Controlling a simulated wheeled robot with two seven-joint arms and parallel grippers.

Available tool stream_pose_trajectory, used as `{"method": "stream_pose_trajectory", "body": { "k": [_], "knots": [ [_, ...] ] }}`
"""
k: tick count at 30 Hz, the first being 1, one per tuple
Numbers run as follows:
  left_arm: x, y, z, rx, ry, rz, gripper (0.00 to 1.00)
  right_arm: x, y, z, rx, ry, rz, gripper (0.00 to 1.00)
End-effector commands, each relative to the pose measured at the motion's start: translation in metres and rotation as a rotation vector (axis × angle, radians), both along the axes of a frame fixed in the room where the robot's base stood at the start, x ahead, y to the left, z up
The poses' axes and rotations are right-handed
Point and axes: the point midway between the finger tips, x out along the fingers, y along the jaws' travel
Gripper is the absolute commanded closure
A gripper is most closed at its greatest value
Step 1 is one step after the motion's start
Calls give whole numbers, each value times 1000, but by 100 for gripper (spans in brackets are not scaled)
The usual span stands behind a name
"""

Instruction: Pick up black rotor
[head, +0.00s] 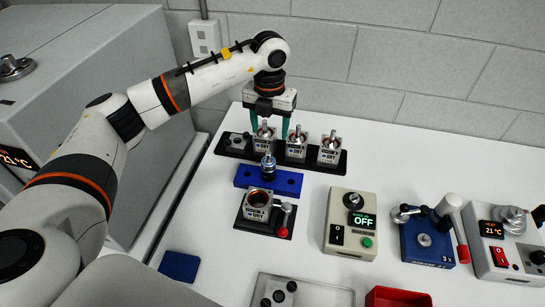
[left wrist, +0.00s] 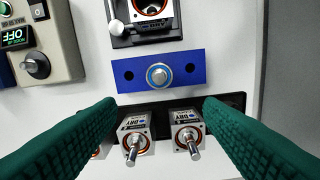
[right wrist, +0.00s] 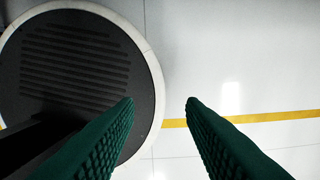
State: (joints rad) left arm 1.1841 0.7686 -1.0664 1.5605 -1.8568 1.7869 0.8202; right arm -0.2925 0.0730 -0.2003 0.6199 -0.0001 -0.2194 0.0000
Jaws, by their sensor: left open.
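A dark round part with a silver top (head: 268,168), which looks like the black rotor, stands upright in the blue block (head: 290,182). In the left wrist view its round metal top (left wrist: 159,76) faces the camera, in the middle of the blue block (left wrist: 190,74). My left gripper (head: 269,127) is open and empty, pointing down over the black rack behind the blue block. In the left wrist view, the left gripper's fingertips (left wrist: 160,104) are spread wide, either side of the block's rack-side edge. My right gripper (right wrist: 160,101) is open and empty above the floor, away from the table.
The black rack (head: 342,168) holds several silver motor housings with upright shafts, close to the left fingers. A housing in a clamp fixture (head: 262,217) stands in front of the blue block. Control boxes (head: 350,222) stand to the right. A blue pad (head: 180,266) lies front left.

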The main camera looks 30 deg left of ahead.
Motion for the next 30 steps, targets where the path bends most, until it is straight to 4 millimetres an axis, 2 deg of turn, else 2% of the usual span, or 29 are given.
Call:
{"method": "stream_pose_trajectory", "body": {
  "k": [1,5,9,14,17,21,25,30],
  "knots": [
    [-1,1,-5,3,6,0,38,-9,-1,5,-2,13,1,64],
    [-2,1,-29,2,8,1,38,-16,-3,15,-5,24,2,64],
    [-2,0,-50,0,6,1,38,-16,-7,22,-10,24,3,64],
    [-2,0,-62,0,4,0,38,-11,-8,26,-10,15,4,64],
    [-6,-1,-70,-1,6,-1,38,-5,-7,35,-9,7,4,64],
    [-14,-2,-90,0,8,-1,38,-1,-7,52,-9,1,3,64],
    [-12,-2,-108,-2,4,0,38,-2,-7,54,-9,1,3,64],
    [-12,-2,-115,-1,3,-1,38,-4,-7,53,-8,3,2,64]
  ]
}}
